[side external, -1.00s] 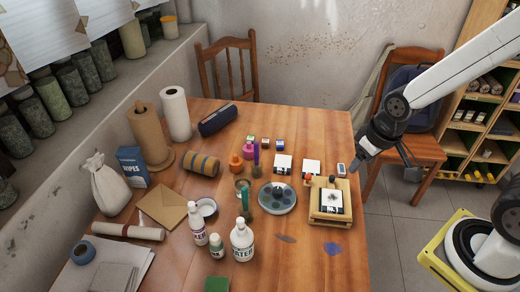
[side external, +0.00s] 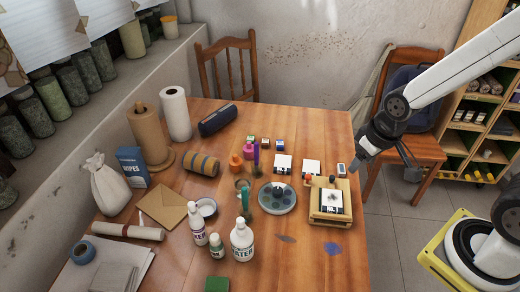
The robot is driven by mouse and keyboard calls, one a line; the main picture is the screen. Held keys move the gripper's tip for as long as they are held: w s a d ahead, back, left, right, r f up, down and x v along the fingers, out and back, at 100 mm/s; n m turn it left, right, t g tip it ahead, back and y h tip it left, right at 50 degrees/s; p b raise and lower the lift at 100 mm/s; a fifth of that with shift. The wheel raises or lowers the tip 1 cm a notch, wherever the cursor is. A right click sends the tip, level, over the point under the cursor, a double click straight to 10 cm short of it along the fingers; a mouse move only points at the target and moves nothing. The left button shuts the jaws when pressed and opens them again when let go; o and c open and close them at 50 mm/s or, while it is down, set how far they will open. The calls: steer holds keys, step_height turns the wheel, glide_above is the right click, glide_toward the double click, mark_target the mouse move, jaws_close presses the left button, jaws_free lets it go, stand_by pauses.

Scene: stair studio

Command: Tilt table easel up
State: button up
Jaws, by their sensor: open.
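The table easel (side external: 344,213) is a small light-wood frame lying low on the right part of the wooden table. A white card or pad with a dark mark (side external: 331,201) rests on it. My gripper (side external: 385,172) is open and empty. In the picture it appears up and to the right of the easel, past the table's right edge, apart from it. One finger hangs toward the easel side, the other to the right. Whether the easel's panel is slightly raised is too small to tell.
A round grey palette (side external: 277,197) lies left of the easel. White water bottles (side external: 242,243), an orange pot (side external: 235,162) and small paint boxes (side external: 283,162) stand nearby. A chair (side external: 418,140) is behind my gripper. The table's front right is mostly clear.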

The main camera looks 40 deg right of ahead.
stand_by(0.3)
steer(key=m+g, duration=0.2)
steer(key=m, duration=0.2)
glide_toward(308, 175)
steer(key=shift+s+f, duration=0.2)
steer(key=shift+f, duration=0.1)
steer(key=shift+w+f+m+g, duration=0.3)
steer(key=shift+w+f, duration=0.05)
steer(key=shift+f, duration=0.2)
steer(key=shift+f, duration=0.1)
steer(key=shift+f, duration=3.75)
jaws_close()
